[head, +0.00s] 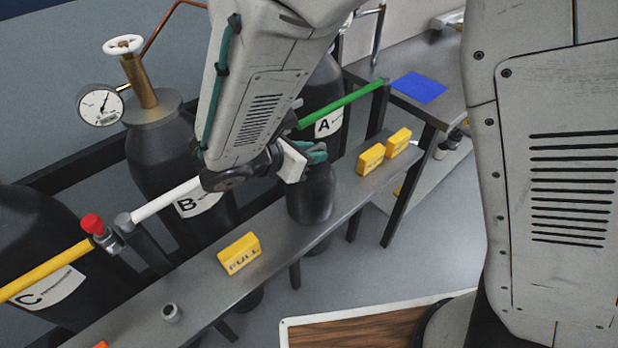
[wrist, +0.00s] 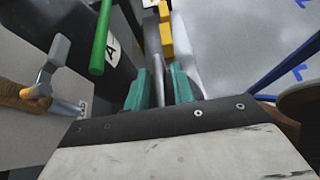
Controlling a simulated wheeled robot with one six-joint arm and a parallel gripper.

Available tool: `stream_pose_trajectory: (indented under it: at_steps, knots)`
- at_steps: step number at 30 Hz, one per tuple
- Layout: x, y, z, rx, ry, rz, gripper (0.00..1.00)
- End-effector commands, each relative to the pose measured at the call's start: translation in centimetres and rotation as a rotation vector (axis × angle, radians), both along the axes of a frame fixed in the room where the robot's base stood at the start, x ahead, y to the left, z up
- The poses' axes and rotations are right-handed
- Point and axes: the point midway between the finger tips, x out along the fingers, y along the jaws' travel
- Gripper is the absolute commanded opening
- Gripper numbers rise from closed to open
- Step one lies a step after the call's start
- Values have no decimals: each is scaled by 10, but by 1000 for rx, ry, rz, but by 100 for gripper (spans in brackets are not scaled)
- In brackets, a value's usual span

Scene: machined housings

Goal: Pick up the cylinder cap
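A dark, rounded body (head: 311,197), which looks like the cylinder cap, stands at the bench (head: 275,222) under my gripper. My gripper (head: 312,153) is at its top, with teal fingertips close to it in the head view. I cannot tell if they touch it. In the wrist view the teal fingers of my gripper (wrist: 158,88) stand apart, with grey metal seen between them. The cap is not clearly made out in the wrist view.
Black cylinders marked A (head: 325,122), B (head: 165,155) and C (head: 45,262) stand behind the bench. Yellow blocks (head: 239,254) and a small metal ring (head: 171,312) sit on it. A green bar (head: 342,104) runs close behind my gripper. A blue square (head: 419,87) lies on the far table.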

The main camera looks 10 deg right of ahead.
Motion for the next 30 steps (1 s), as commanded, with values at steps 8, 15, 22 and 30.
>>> stream_pose_trajectory:
  at_steps: [8,15,22,30]
  knots:
    - [0,0,0,0,0,0,0]
    - [0,0,0,0,0,0,0]
    - [0,0,0,0,0,0,0]
    - [0,0,0,0,-1,0,0]
